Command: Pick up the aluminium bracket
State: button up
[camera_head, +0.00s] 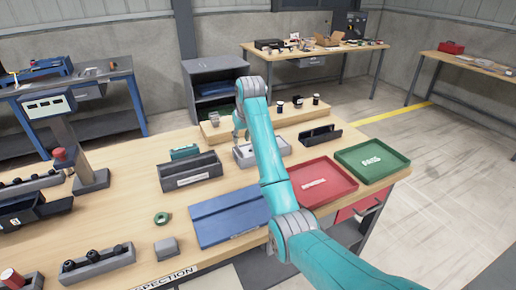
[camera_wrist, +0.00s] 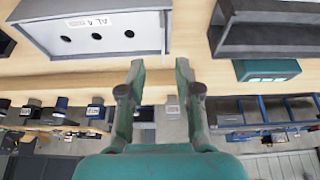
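I cannot pick out the aluminium bracket with certainty. A small light grey part (camera_head: 213,118) at the left end of the raised wooden board may be it, but its shape is too small to tell. A grey holder (camera_head: 245,156) with dark holes stands below my gripper. It also shows in the wrist view (camera_wrist: 96,37), with a label that seems to begin "AL". My gripper (camera_wrist: 160,68) is open, with nothing between its fingertips. In the head view my gripper (camera_head: 239,132) is partly hidden by my arm, above the bench near the grey holder.
A dark grey bin (camera_head: 190,172), a teal box (camera_head: 184,152), a blue panel (camera_head: 229,216), a red tray (camera_head: 310,186) and a green tray (camera_head: 371,161) stand around. Several small dark jars (camera_head: 298,101) stand on the raised board.

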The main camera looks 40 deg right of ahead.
jog(key=shift+x, duration=3.05)
jog(key=shift+w+a+r, duration=0.1)
jog(key=shift+w, duration=0.05)
grip_shut()
